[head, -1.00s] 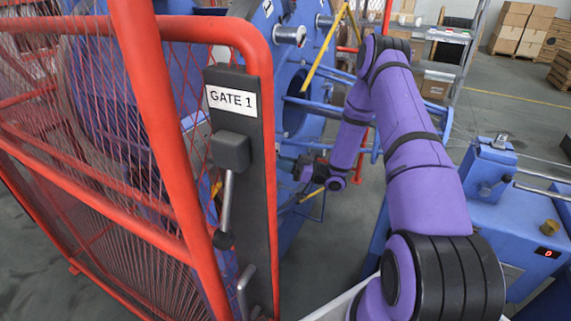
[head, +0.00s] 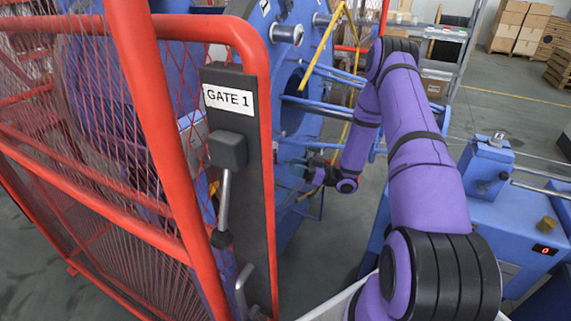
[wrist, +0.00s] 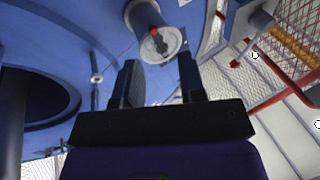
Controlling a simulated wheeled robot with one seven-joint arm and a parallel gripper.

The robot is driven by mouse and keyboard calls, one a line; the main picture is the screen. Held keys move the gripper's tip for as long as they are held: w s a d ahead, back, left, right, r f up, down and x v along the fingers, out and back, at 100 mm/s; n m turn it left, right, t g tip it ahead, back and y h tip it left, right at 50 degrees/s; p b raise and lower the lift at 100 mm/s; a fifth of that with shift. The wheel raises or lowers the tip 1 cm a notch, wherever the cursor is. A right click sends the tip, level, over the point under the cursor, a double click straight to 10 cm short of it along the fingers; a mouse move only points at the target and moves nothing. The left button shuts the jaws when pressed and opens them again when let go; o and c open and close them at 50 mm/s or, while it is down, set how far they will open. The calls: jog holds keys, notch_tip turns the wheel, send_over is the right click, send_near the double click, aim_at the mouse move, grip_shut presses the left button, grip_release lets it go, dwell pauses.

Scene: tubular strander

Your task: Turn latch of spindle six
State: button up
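In the wrist view my gripper (wrist: 160,85) is open, its two black fingers apart with nothing between them. Beyond the fingertips, a spindle end (wrist: 168,46) sticks out from the blue rotor; it is a grey cylinder with a pale round face. A small red latch (wrist: 155,33) sits on that face, apart from the fingers. I cannot read a number on this spindle. In the head view my wrist reaches in beside the blue machine behind the gate post, and the fingers are too small and dark there to make out. Another spindle end (head: 287,34) shows higher up on the rotor.
The red mesh gate (head: 150,110) with its black "GATE 1" post (head: 255,190) and lever handle (head: 224,195) stands left of my arm. A yellow bar (head: 325,45) and blue rods cross behind the arm. A blue machine box (head: 500,210) stands at right.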

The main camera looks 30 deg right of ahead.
jog(key=v, duration=0.6)
dwell(0.5)
